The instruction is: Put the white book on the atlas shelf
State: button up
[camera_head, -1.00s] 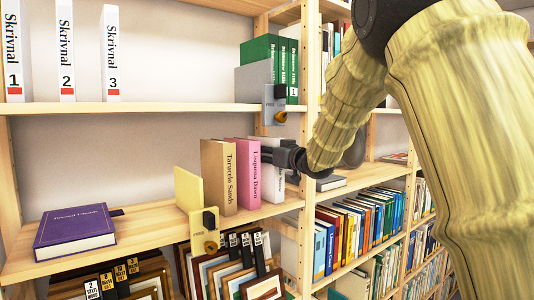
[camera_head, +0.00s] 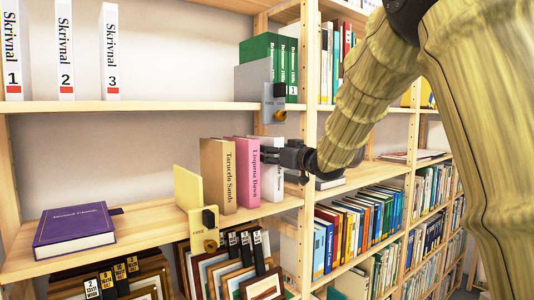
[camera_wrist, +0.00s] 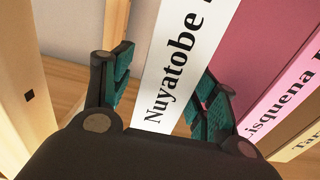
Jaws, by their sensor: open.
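The white book (camera_head: 272,186) stands upright at the right end of a short row on the middle shelf, next to the pink book. In the wrist view its white spine (camera_wrist: 180,62), lettered "Nuyatobe", lies between my two fingers. My gripper (camera_head: 268,153) is at the upper half of the spine in the head view. In the wrist view my gripper (camera_wrist: 162,90) is open, with one dark green pad on each side of the spine. I cannot tell whether a pad touches the book. No shelf is legibly marked as the atlas shelf.
The pink book (camera_head: 247,175) and tan book (camera_head: 217,180) stand left of it, by a yellow bookend (camera_head: 188,190). A wooden upright (camera_head: 307,130) is close on the right. A purple book (camera_head: 75,228) lies flat at left.

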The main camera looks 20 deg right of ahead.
jog(key=v, duration=0.8)
jog(key=shift+s, duration=0.35)
jog(key=shift+d, duration=0.15)
